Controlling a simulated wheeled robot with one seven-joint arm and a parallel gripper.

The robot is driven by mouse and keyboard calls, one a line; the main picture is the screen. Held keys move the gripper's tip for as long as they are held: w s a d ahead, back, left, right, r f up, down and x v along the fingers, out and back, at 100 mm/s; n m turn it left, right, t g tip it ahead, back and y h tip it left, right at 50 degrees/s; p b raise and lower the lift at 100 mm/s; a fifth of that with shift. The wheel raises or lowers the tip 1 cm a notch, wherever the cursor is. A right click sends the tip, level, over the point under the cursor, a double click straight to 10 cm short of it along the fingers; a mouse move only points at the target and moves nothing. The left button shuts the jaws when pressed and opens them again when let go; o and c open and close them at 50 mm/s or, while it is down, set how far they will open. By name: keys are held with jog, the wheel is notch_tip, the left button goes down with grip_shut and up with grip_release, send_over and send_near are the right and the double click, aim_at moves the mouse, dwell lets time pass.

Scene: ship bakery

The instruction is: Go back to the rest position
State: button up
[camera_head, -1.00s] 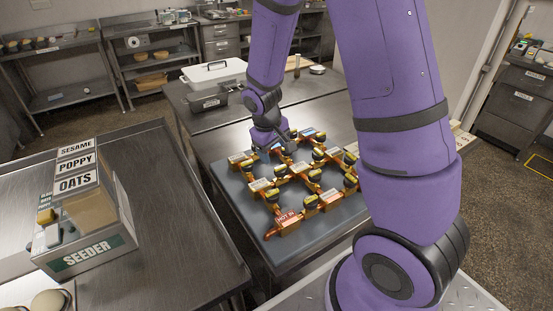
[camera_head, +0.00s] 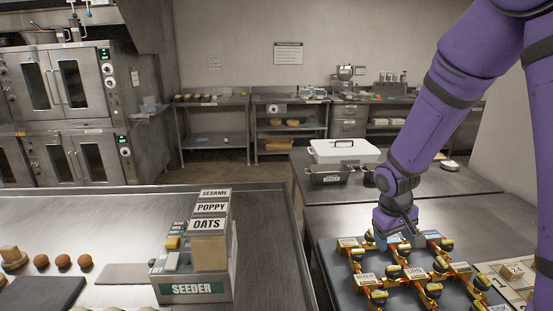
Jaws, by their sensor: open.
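My purple arm comes down from the upper right. My gripper (camera_head: 397,238) is at its lower end, low over the far edge of the dark board (camera_head: 345,285) that carries brass pipework. The fingertips are small and partly hidden among the fittings. The jaws are open, and I see nothing held in them. I cannot tell whether they touch a fitting. Several brass valves with black-and-yellow knobs (camera_head: 440,264) and small labels stand on the board.
A seeder (camera_head: 195,265) stands on the left steel table (camera_head: 270,215), with dough balls (camera_head: 63,261) farther left. Behind my gripper are a white lidded box (camera_head: 345,151) and a dark pan (camera_head: 330,174). Ovens (camera_head: 75,85) fill the back left. A letter-marked tray (camera_head: 512,272) lies at right.

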jog(key=s+a+r+m+t+y, duration=0.1)
jog(key=s+r, duration=0.3)
jog(key=r, duration=0.4)
jog(key=s+r+t, duration=0.1)
jog(key=s+r, duration=0.3)
jog(key=r, duration=0.4)
jog(key=s+a+r+t, duration=0.1)
jog(key=s+r, duration=0.3)
jog(key=s, duration=0.3)
jog(key=s+a+r+t+y, duration=0.1)
jog(key=s+r, duration=0.3)
jog(key=s, duration=0.3)
jog(key=shift+a+r+m+t, duration=0.3)
jog(key=shift+m, duration=0.1)
